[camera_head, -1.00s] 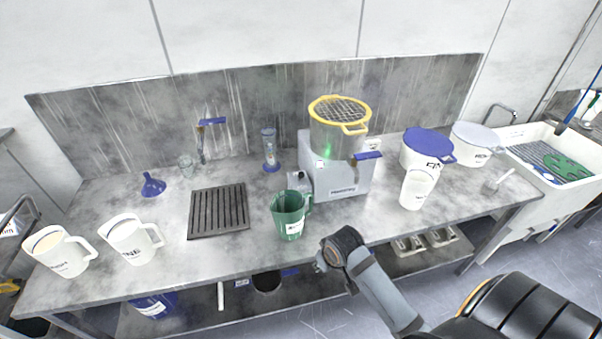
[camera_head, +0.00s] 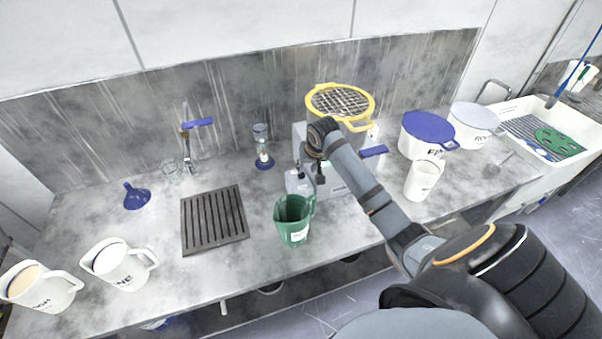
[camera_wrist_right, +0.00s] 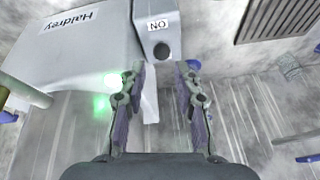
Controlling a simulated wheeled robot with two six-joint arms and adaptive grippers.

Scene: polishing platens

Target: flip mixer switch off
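The mixer is a grey machine (camera_head: 338,187) with a yellow-rimmed mesh-topped pot (camera_head: 340,102) on it. In the right wrist view its body (camera_wrist_right: 75,55) shows upside down with a "Haldrey" label. A small grey switch box (camera_wrist_right: 158,45) beside it carries an "ON" label and a dark round part; it also shows in the head view (camera_head: 297,184). A green light (camera_wrist_right: 112,79) glows at the mixer. My right gripper (camera_wrist_right: 162,70) is open and empty, its fingers spread near the switch box. In the head view the right gripper (camera_head: 318,175) partly hides the mixer. My left gripper is out of view.
A green jug (camera_head: 293,220) stands close in front of the switch box. A blue-based hourglass (camera_head: 262,145), a black drain grid (camera_head: 213,220) and a tap (camera_head: 188,140) are to the left. A white jug (camera_head: 423,180) and a blue-lidded pot (camera_head: 427,138) stand right.

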